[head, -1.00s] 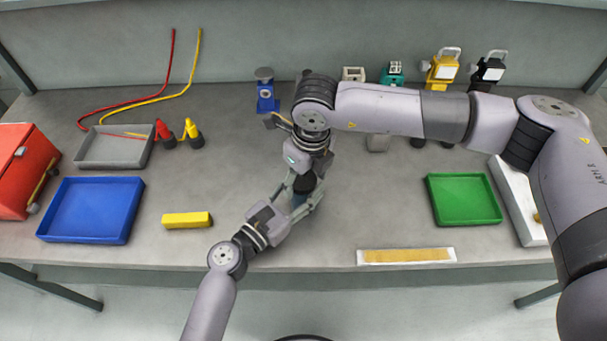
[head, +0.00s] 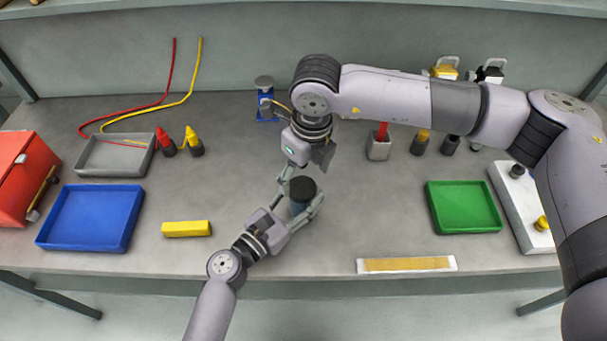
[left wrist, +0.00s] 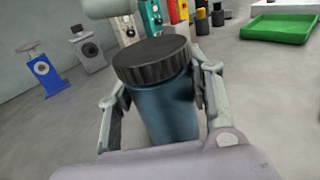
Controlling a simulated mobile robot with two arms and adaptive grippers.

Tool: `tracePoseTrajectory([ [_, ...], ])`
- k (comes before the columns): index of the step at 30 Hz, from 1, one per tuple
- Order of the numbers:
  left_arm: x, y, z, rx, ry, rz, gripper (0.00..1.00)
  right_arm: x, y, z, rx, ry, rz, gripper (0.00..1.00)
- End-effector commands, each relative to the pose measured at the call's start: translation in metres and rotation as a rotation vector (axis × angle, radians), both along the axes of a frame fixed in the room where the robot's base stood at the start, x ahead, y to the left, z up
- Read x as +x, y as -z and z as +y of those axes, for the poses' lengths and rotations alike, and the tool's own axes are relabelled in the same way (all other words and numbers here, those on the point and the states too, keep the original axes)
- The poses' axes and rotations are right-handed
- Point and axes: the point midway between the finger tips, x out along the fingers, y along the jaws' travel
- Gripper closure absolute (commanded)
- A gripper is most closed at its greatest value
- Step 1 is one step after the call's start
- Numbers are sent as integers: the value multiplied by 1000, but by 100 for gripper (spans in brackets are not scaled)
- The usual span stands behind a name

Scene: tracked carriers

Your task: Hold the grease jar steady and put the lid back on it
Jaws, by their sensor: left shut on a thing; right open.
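The grease jar (head: 298,208) is a blue cylinder standing upright on the bench; its body also shows in the left wrist view (left wrist: 165,108). The black ribbed lid (head: 302,187) sits on top of the jar and looks level in the left wrist view (left wrist: 152,60). I cannot tell how tightly it is screwed. My left gripper (head: 299,200) is shut on the jar's body, one finger on each side. My right gripper (head: 299,146) is open and empty, behind and above the jar, apart from the lid.
A blue tray (head: 92,215), a yellow block (head: 187,229) and a grey tray (head: 112,156) lie to the left. A green tray (head: 463,207) and a white strip (head: 405,265) lie to the right. A blue stand (head: 266,104) is behind. The bench around the jar is clear.

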Motion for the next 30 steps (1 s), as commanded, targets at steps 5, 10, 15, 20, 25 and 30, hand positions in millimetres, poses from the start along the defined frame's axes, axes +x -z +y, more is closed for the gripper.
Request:
tracePoseTrajectory([
  [5,0,-1,0,-1,0,-2,100,0,0,0,-2,-18,-1,33],
  [10,0,-1,0,-1,0,-2,100,1,-2,0,-20,-167,-9,33],
  [15,0,-1,0,-1,0,-2,100,2,-6,1,-52,-463,-21,33],
  [20,0,-1,0,-1,0,-2,100,3,-9,1,-82,-769,-32,33],
  [25,0,-1,0,-1,0,-2,100,4,-13,2,-106,-1092,-40,33],
  [30,0,-1,0,-1,0,-2,100,5,-17,2,-128,-1417,-47,33],
])
